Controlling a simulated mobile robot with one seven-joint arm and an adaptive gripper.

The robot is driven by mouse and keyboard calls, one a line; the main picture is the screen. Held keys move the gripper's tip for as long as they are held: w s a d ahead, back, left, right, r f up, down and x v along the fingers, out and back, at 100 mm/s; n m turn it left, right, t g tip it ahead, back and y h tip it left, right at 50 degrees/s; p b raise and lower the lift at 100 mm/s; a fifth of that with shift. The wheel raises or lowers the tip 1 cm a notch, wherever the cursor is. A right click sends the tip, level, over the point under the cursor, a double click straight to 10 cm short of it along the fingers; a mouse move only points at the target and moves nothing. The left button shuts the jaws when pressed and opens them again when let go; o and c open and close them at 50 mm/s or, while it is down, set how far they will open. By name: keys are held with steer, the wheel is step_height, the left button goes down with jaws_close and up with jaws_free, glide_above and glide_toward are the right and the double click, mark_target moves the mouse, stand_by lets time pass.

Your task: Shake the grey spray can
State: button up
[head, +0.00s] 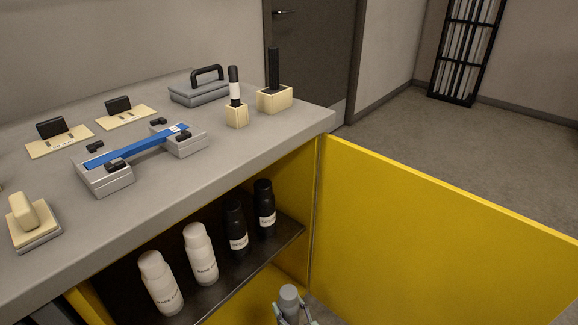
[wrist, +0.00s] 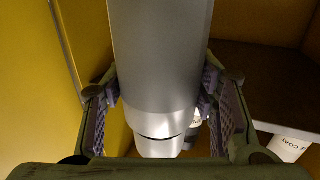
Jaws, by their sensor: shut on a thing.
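The grey spray can (wrist: 160,60) fills the middle of the wrist view, between the two fingers of my gripper (wrist: 160,95). Both finger pads press on its sides, and my gripper is shut on it. In the head view the grey can (head: 289,295) is at the bottom edge, in front of the open cabinet, with my gripper (head: 291,315) around its lower part. The can looks roughly upright there. Its lower part is cut off by the frame and hidden by the fingers.
The open yellow door (head: 450,225) stands to the right of the can. The dark shelf (head: 215,300) holds two white cans (head: 200,255) and two black cans (head: 265,210). The grey worktop (head: 230,160) above carries a blue bar (head: 135,147) on clamps and several blocks.

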mark_target(294, 299)
steer(key=shift+w+r, duration=0.1)
steer(key=shift+r, duration=3.95)
step_height(294, 299, down, 8)
steer(key=shift+r, duration=0.25)
